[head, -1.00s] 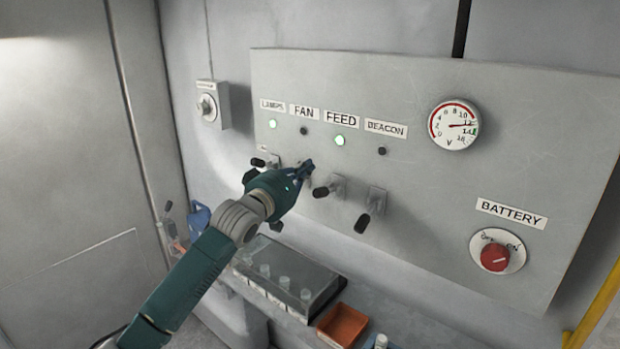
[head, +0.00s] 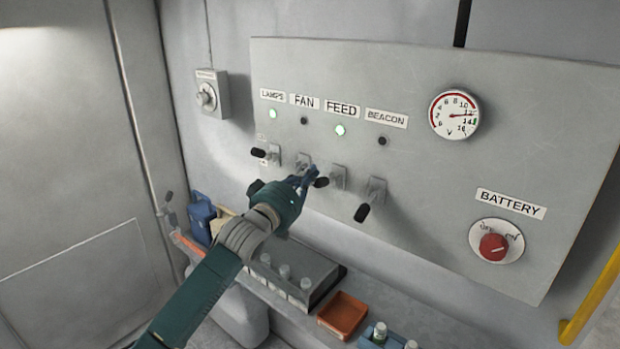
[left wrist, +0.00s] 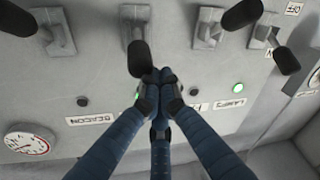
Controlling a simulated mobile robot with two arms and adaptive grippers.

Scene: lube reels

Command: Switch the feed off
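The feed switch is a lever with a black knob (head: 321,182) on a metal base (head: 337,176), under the FEED label (head: 341,110). Its knob sticks out towards me, and the green feed light (head: 340,130) is lit. My left gripper (head: 309,174) is at the knob's left side in the head view. In the left wrist view, which is upside down, its fingers (left wrist: 158,78) are closed together with nothing between them. They are right beside the feed knob (left wrist: 141,59); I cannot tell whether they touch it. My right gripper is not in view.
The lamps lever (head: 258,152) and its lit light are left. The fan lever base (head: 303,163) is partly hidden by my gripper. The beacon lever (head: 362,212) hangs down at the right. A battery knob (head: 494,246) and voltmeter (head: 455,115) are farther right. Below is a shelf with an orange tray (head: 342,315).

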